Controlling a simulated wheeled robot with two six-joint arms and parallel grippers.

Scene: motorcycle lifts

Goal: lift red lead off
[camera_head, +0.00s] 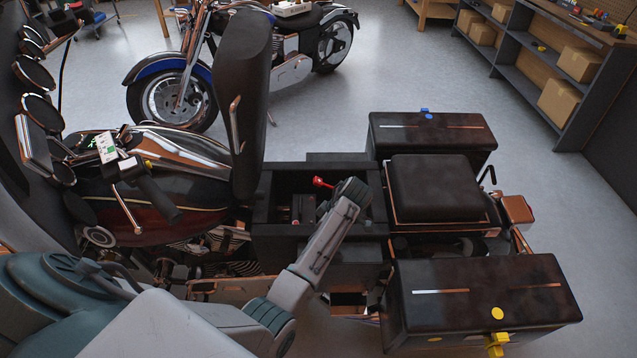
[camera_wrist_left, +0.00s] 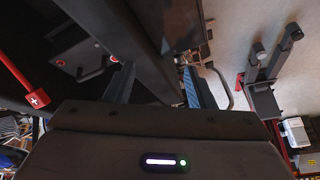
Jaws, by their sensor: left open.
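The red lead (camera_head: 321,182) shows as a small red end above the open bay of the near motorcycle. In the left wrist view the red lead (camera_wrist_left: 37,97) has a white plus mark and sits at the left edge. A battery-like block (camera_head: 303,208) with red marks lies in the bay below it. My left arm reaches over the bay from the lower left, and its wrist hides part of it. The dark body of my left gripper (camera_wrist_left: 160,140) fills the bottom of the wrist view; it is open and apart from the red lead. My right gripper is not in view.
The raised seat (camera_head: 243,95) stands upright left of the bay. Dark panniers (camera_head: 480,300) (camera_head: 430,135) flank the rear seat (camera_head: 437,187) at the right. A blue motorcycle (camera_head: 170,85) stands behind. Shelving with boxes (camera_head: 560,100) is at the far right, with clear floor before it.

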